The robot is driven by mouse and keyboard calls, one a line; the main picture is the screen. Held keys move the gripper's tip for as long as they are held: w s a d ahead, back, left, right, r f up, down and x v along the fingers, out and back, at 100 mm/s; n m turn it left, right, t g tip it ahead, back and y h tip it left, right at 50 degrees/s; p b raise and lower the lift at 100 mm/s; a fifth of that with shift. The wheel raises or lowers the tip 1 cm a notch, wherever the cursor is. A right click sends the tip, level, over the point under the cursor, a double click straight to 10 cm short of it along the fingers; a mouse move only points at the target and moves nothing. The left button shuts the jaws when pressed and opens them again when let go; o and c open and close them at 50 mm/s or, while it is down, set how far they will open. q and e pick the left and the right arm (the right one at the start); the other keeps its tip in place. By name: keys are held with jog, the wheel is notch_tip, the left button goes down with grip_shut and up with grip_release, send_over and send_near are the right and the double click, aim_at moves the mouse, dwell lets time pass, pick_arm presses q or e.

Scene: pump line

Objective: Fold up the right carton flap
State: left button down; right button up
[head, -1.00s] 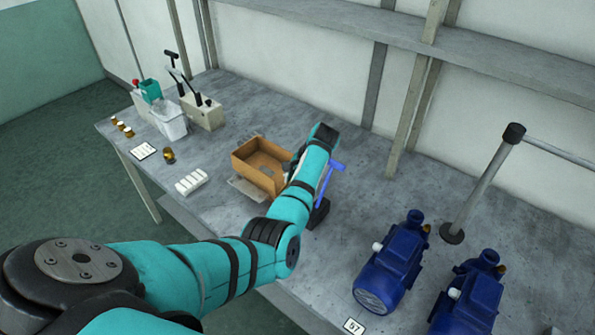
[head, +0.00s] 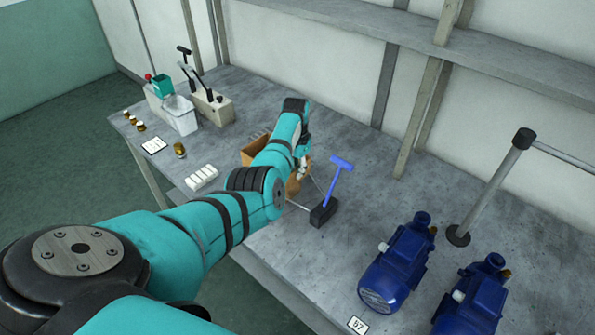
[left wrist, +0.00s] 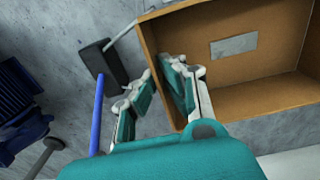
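The open brown carton (head: 256,147) stands on the bench in the head view, mostly behind my left arm. A small brown part of it (head: 292,186) shows right of the arm. I cannot tell whether this is the right flap. My left gripper (head: 302,168) is beside the carton's right side. In the left wrist view, the carton (left wrist: 275,92) fills the upper right, with a grey patch on its floor. The left gripper's fingers (left wrist: 157,72) are a little apart at the carton's near wall edge, one towards the outside and one towards the inside. My right gripper is not in view.
A blue-handled tool (head: 339,177) with a black block (head: 322,213) stands close right of the carton. Two blue pumps (head: 398,267) are further right. White pieces (head: 201,177), a clear bin (head: 181,115) and a lever box (head: 213,108) are left.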

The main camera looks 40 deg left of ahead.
pick_arm(q)
jog(key=c, duration=1.5)
grip_release()
jog(key=shift+f, duration=0.1)
notch_tip(320, 180, up, 12)
jog(key=shift+a+r, duration=0.1)
jog(key=shift+f, duration=0.2)
